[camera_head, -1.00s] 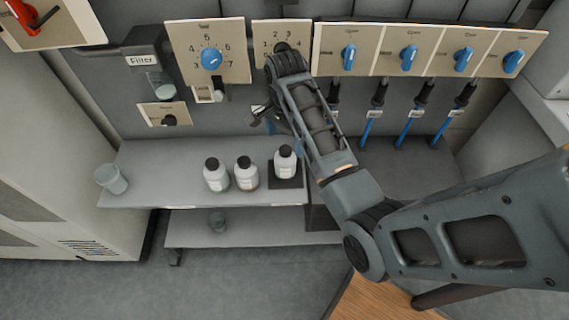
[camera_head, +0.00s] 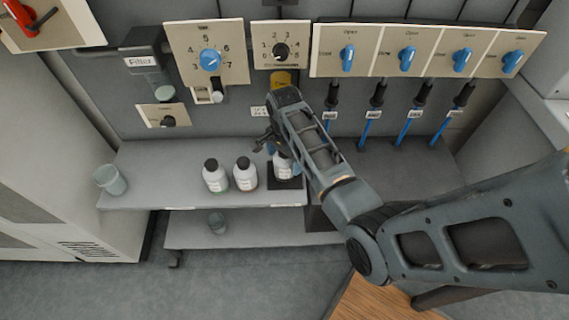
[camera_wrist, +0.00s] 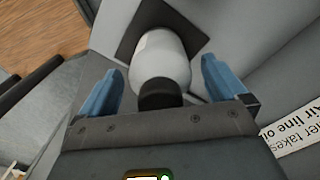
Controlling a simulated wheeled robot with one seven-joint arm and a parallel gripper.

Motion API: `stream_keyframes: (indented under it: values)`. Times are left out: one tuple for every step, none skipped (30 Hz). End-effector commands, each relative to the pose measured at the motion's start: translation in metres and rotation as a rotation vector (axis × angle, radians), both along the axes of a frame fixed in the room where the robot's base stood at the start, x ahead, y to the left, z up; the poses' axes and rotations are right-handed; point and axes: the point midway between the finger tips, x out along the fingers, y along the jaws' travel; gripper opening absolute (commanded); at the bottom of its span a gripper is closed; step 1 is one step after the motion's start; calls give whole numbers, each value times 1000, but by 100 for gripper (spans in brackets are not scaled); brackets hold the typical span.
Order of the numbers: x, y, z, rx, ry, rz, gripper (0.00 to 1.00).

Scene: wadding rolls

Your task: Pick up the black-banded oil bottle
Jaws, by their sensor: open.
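Three white bottles with black caps stand on the upper shelf: a left one (camera_head: 215,176), a middle one (camera_head: 245,174) and a right one (camera_head: 283,166) on a dark square pad (camera_head: 286,183). No black band can be made out on any of them. My gripper (camera_head: 270,146) is at the right bottle, which my arm partly covers. In the wrist view my open gripper (camera_wrist: 163,92) has its blue fingers on either side of the white bottle (camera_wrist: 160,58), apart from it. Its black cap points toward my palm.
A dial panel (camera_head: 208,55) and a row of blue knobs (camera_head: 408,52) are on the wall above. Blue hoses hang at right.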

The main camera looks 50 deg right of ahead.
Motion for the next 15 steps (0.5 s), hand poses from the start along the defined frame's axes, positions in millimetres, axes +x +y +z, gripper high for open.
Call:
stream_keyframes:
  values:
    - [0,0,0,0,0,0,98]
    - [0,0,0,0,0,0,95]
    - [0,0,0,0,0,0,91]
    - [0,0,0,0,0,0,88]
    - [0,0,0,0,0,0,85]
    - [0,0,0,0,0,0,82]
    - [0,0,0,0,0,0,79]
    - [0,0,0,0,0,0,76]
    - [0,0,0,0,0,0,72]
    - [0,0,0,0,0,0,69]
    - [0,0,0,0,0,0,66]
    - [0,0,0,0,0,0,62]
    - [0,0,0,0,0,0,60]
    - [0,0,0,0,0,0,57]
    - [0,0,0,0,0,0,53]
